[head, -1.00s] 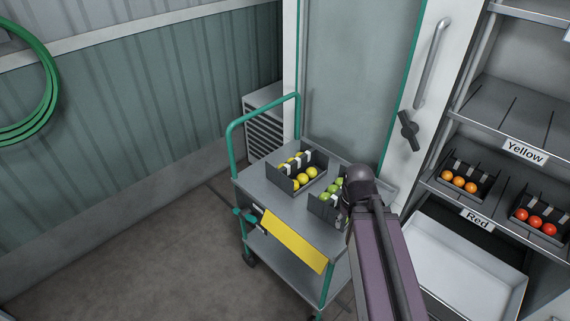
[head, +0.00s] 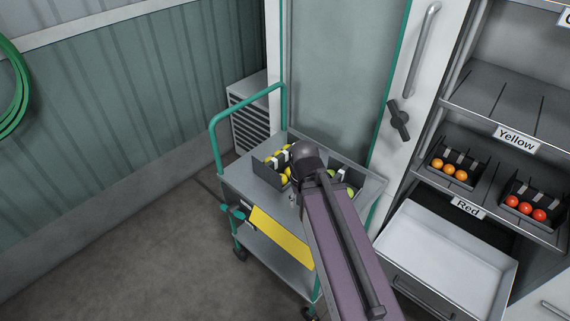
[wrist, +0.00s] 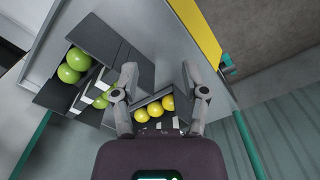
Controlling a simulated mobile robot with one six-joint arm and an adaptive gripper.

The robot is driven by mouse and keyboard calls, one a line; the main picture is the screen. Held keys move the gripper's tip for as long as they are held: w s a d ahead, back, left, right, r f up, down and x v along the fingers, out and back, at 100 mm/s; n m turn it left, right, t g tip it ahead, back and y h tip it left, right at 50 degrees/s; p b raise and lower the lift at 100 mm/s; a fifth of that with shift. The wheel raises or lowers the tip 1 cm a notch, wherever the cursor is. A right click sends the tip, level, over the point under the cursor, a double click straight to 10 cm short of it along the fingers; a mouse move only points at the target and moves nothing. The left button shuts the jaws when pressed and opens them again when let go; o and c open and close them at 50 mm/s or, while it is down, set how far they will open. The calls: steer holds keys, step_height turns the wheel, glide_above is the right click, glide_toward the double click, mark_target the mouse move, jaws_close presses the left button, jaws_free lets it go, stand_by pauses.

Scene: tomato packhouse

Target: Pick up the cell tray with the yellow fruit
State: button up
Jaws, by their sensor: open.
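The dark cell tray with yellow fruit (head: 266,176) stands on the cart top, partly hidden by my arm in the head view. In the wrist view its yellow fruit (wrist: 155,108) show in a row between my fingers. My gripper (wrist: 158,75) is open, with one finger on each side of that row. It holds nothing. I cannot tell whether the fingers are above the tray or down beside it. A second dark tray with green fruit (wrist: 74,66) stands close by, left of my gripper in the wrist view. In the head view my arm covers most of it.
The cart (head: 231,181) has a green handle and a yellow panel (head: 281,236). To the right, a shelf marked Yellow and Red holds trays of orange fruit (head: 449,170) and red fruit (head: 526,209). An empty white bin (head: 445,250) sits below.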

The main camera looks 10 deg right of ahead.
steer(key=shift+o, duration=0.8)
steer(key=w+a+f+m+t+h+b, duration=0.1)
steer(key=w+f+m+h+b, duration=0.15)
steer(key=w, duration=0.45)
steer(key=w+a+f+m+t+h+b, duration=0.1)
steer(key=w+m+h+b, duration=0.3)
steer(key=w, duration=0.3)
steer(key=w+a+r+m+t+h+b, duration=0.2)
steer(key=w+a+m, duration=0.4)
steer(key=w, duration=0.6)
steer(key=a+t+h+b, duration=0.1)
steer(key=a+h+b, duration=0.1)
steer(key=shift+a+r+h, duration=0.2)
steer(key=shift+a+h, duration=0.05)
steer(key=shift+h, duration=0.1)
steer(key=shift+d+m, duration=0.1)
steer(key=shift+m, duration=0.15)
steer(key=b, duration=0.4)
glide_toward(283, 152)
steer(key=x, duration=0.3)
steer(key=shift+x, duration=1)
steer(key=shift+w+b, duration=0.15)
steer(key=shift+b, duration=0.15)
